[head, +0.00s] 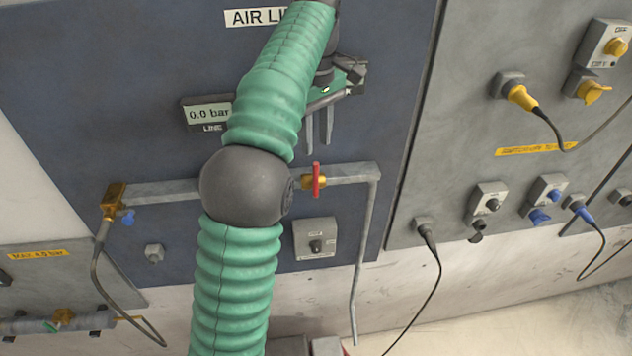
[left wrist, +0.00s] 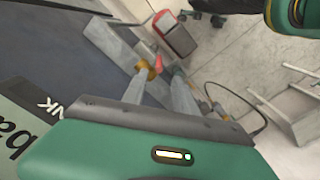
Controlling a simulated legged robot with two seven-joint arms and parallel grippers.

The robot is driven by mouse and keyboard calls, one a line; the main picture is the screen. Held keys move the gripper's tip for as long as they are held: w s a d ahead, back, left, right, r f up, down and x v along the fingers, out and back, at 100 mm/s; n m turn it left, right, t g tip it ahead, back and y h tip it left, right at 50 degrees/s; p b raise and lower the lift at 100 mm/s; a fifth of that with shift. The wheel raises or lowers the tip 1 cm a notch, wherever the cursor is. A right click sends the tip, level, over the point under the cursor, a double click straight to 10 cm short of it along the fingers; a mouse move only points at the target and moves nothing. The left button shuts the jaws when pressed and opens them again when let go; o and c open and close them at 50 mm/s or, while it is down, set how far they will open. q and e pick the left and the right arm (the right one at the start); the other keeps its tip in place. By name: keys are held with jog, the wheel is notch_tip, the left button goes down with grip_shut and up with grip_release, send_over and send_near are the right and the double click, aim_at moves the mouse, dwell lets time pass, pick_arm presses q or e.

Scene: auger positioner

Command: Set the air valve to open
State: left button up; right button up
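The air valve is a brass fitting (head: 312,182) with a red handle (head: 316,180) on the grey pipe at the right of the dark blue panel. In the head view the handle stands upright, across the pipe. The red handle also shows in the left wrist view (left wrist: 158,64), beyond the gripper's edge. My left gripper (head: 319,143) is above the valve in the head view, with its two fingers pointing down, apart and empty. It does not appear to touch the handle. My left arm covers the middle of the pipe. My right gripper is not seen.
A display (head: 208,114) reads 0.0 bar, partly hidden by my arm. A grey knob box (head: 316,238) sits below the valve. A pipe (head: 362,260) drops to its right. A side panel (head: 470,150) carries plugs and hanging cables. A red-and-grey box (left wrist: 177,35) stands on the floor.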

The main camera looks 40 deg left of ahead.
pick_arm(q)
send_near(316, 193)
jog(key=f, duration=0.5)
jog(key=shift+w+a+f, duration=0.2)
jog(key=shift+w+a, duration=0.05)
jog(key=shift+a, duration=0.1)
jog(key=shift+d, duration=0.15)
grip_shut()
jog(key=shift+r+p, duration=0.15)
jog(key=shift+p, duration=0.15)
dwell(0.4)
